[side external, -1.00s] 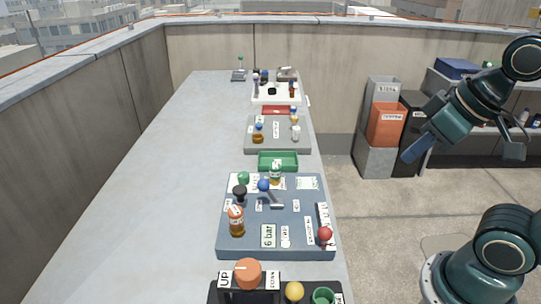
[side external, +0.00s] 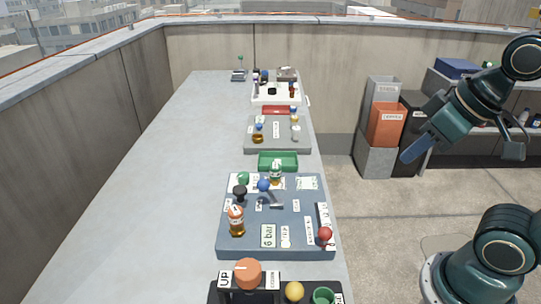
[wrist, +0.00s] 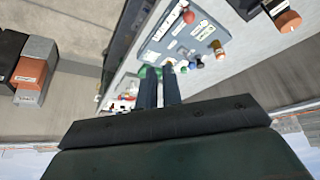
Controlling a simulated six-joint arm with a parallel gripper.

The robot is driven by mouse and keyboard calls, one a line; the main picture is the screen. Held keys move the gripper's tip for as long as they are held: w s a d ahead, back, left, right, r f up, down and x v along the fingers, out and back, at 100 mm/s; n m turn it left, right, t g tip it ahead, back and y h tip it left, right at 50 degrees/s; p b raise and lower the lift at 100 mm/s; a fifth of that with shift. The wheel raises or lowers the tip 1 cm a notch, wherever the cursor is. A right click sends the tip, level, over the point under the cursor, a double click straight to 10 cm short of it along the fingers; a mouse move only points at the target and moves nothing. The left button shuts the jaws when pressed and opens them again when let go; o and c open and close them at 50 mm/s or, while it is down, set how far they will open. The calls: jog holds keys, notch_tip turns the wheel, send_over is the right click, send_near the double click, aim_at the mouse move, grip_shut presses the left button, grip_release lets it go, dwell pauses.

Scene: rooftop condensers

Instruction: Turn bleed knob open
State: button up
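A blue-grey panel (side external: 275,250) lies on the long grey bench in the side view. On it are a black knob (side external: 239,191), a green knob (side external: 243,178), a blue ball (side external: 263,185) by a grey lever (side external: 276,205), and a red ball (side external: 325,234) at the near right corner. The labels are too small to tell which is the bleed knob. The panel also shows in the wrist view (wrist: 183,40). My gripper (side external: 408,157) hangs in the air right of the bench, away from the panel. In the wrist view its two fingers (wrist: 159,70) stand apart with nothing between them.
An amber bottle (side external: 236,222) stands on the panel. A dark stand with an orange knob (side external: 247,272) is at the near end. A green tray (side external: 278,168), grey board (side external: 255,149) and white tray (side external: 270,99) lie farther along. The bench's left side (side external: 150,200) is clear.

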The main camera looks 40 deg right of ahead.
jog(key=o, duration=0.7)
jog(key=shift+w+r, duration=0.2)
jog(key=shift+o, duration=0.9)
jog(key=shift+w+r, duration=0.2)
jog(key=shift+w, duration=0.1)
jog(key=w+a+r+n+g, duration=0.1)
jog(key=w+r+n+g, duration=0.2)
jog(key=w, duration=0.8)
jog(key=n+g, duration=0.3)
jog(key=n, duration=0.5)
send_over(244, 175)
notch_tip(244, 175, down, 12)
jog(key=f, duration=0.1)
jog(key=shift+w+r, duration=0.15)
jog(key=shift+r, duration=0.1)
jog(key=shift+f, duration=0.15)
notch_tip(244, 175, down, 14)
jog(key=shift+r, duration=0.25)
